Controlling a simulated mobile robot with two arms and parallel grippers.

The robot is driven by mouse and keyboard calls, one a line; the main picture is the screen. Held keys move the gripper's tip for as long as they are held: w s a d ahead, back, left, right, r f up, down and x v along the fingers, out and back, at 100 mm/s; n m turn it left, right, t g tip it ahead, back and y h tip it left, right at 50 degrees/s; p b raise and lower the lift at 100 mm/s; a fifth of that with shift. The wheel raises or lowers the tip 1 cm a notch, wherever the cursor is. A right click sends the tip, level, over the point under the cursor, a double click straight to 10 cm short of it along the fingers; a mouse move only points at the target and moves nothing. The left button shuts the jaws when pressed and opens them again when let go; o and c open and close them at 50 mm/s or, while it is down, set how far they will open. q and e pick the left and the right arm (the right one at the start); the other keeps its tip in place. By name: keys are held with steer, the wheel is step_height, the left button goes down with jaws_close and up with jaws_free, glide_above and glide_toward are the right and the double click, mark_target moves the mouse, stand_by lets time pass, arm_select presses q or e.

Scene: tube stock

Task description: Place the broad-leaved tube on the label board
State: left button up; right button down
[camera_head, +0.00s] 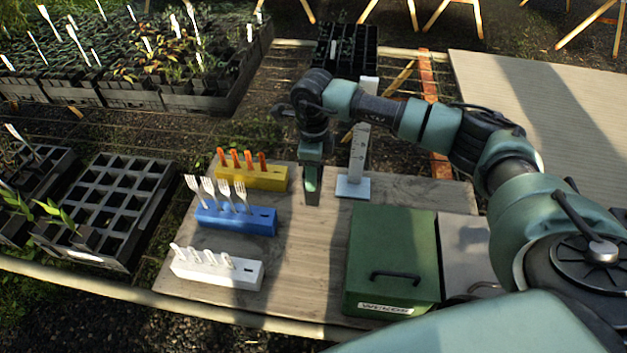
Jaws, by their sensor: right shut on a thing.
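My right gripper (312,187) hangs pointing down over the wooden board (300,270), right of the yellow block and left of the white upright gauge. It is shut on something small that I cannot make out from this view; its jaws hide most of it. The board bears blocks with labels and tools, and I take it for the label board. Broad green leaves (57,212) stand at the near left edge of a black cell tray (112,200); their tube is mostly hidden. My left gripper is not in view.
On the board are a yellow block (240,180) with orange pegs, a blue block (235,219) with forks, a white block (215,272), a white gauge (353,187) and a green box (395,245). A dark crate (345,45) stands behind. The board's middle is clear.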

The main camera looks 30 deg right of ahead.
step_height(320, 180, down, 4)
steer(key=shift+p, duration=0.4)
steer(key=shift+f, duration=0.15)
steer(key=shift+f, duration=0.15)
steer(key=c, duration=0.7)
jaws_free()
steer(key=shift+r, duration=0.4)
step_height(320, 180, up, 12)
steer(key=shift+f+b, duration=0.25)
steer(key=shift+b, duration=0.85)
